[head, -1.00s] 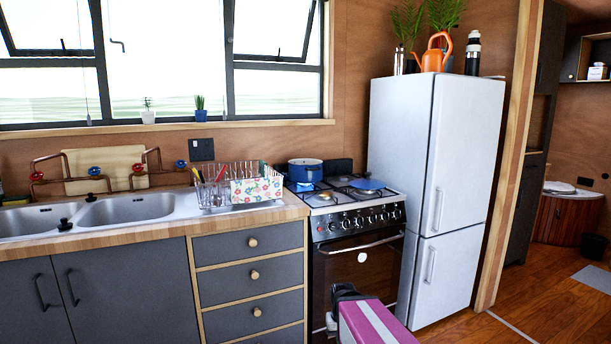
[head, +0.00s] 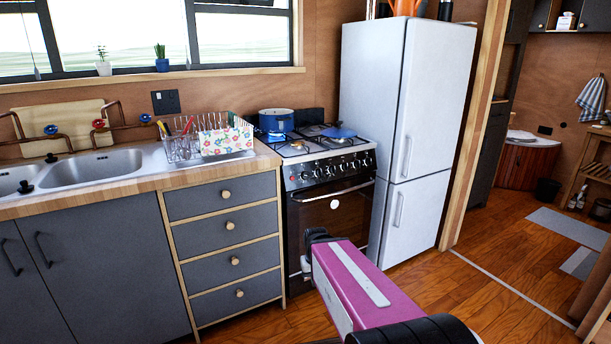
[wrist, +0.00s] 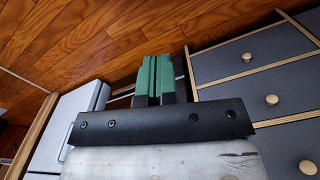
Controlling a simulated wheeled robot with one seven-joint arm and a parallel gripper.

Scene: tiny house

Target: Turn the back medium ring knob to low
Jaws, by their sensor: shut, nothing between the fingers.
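The stove (head: 330,205) stands between the drawers and the fridge in the head view. A row of several small round knobs (head: 332,170) runs along its front panel. The knobs are too small to read their settings, and I cannot tell which serves the back medium ring. A blue pot (head: 276,120) is on a back-left burner and a blue lid or pan (head: 339,132) lies at the right of the hob. My gripper (wrist: 160,62) shows green fingers in the wrist view, shut and empty, away from the knobs. My magenta arm covers part of the floor before the stove.
The counter with sink (head: 92,168) and dish rack (head: 205,140) lies left of the stove. Drawers (head: 226,225) stand below. The white fridge (head: 405,120) stands close on the right. Open wooden floor (head: 500,240) lies farther right.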

